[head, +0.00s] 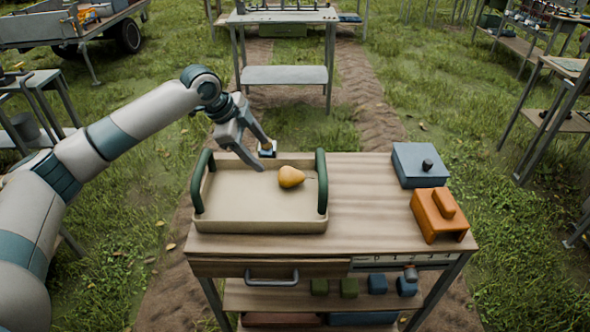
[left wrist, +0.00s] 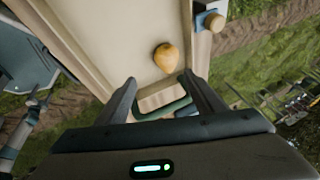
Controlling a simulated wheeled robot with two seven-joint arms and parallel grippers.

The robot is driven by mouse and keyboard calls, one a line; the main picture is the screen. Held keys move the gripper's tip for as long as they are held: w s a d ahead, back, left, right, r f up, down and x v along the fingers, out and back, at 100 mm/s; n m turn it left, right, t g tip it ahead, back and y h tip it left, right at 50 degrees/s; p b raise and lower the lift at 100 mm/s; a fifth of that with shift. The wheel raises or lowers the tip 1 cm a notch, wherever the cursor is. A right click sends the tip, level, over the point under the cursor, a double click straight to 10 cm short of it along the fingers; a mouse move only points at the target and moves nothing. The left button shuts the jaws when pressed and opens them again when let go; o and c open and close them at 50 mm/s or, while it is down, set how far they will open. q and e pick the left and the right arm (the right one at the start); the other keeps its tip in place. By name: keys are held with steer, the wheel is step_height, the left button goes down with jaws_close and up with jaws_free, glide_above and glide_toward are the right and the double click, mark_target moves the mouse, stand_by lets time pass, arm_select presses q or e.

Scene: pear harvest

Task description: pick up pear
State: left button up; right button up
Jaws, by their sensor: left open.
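A yellow-orange pear (head: 291,177) lies in a beige tray (head: 255,225) with dark green handles, right of the tray's middle. The pear also shows in the left wrist view (left wrist: 166,57), beyond the fingertips and near the tray's wall. My left gripper (head: 266,160) is open and empty above the tray's far edge, to the left of the pear and apart from it. In the left wrist view its two fingers (left wrist: 160,83) are spread wide, with a green handle (left wrist: 164,110) showing between them. My right gripper is not in view.
The tray stands on a wooden workbench (head: 360,190). Bare tabletop lies between tray and boxes. A grey table (head: 285,75) stands farther back.

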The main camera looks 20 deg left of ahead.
arm_select(q)
steer(key=w+r, duration=0.1)
steer(key=p, duration=0.4)
glide_toward(285, 171)
steer(key=x, duration=0.5)
steer(key=shift+a+f, duration=0.25)
steer(key=shift+f, duration=0.15)
steer(key=shift+w+d+f, duration=0.1)
steer(key=shift+d+f, duration=0.05)
steer(key=shift+f, duration=0.3)
steer(key=shift+w+d+f+p, duration=0.25)
steer(key=shift+d+f+p, duration=0.05)
steer(key=shift+p, duration=0.1)
steer(key=p+x, duration=0.1)
steer(key=x, duration=0.2)
steer(key=shift+d+r, duration=0.1)
steer(key=shift+w+d+f+p, duration=0.15)
steer(key=shift+w+f+p, duration=0.2)
steer(key=shift+f, duration=0.25)
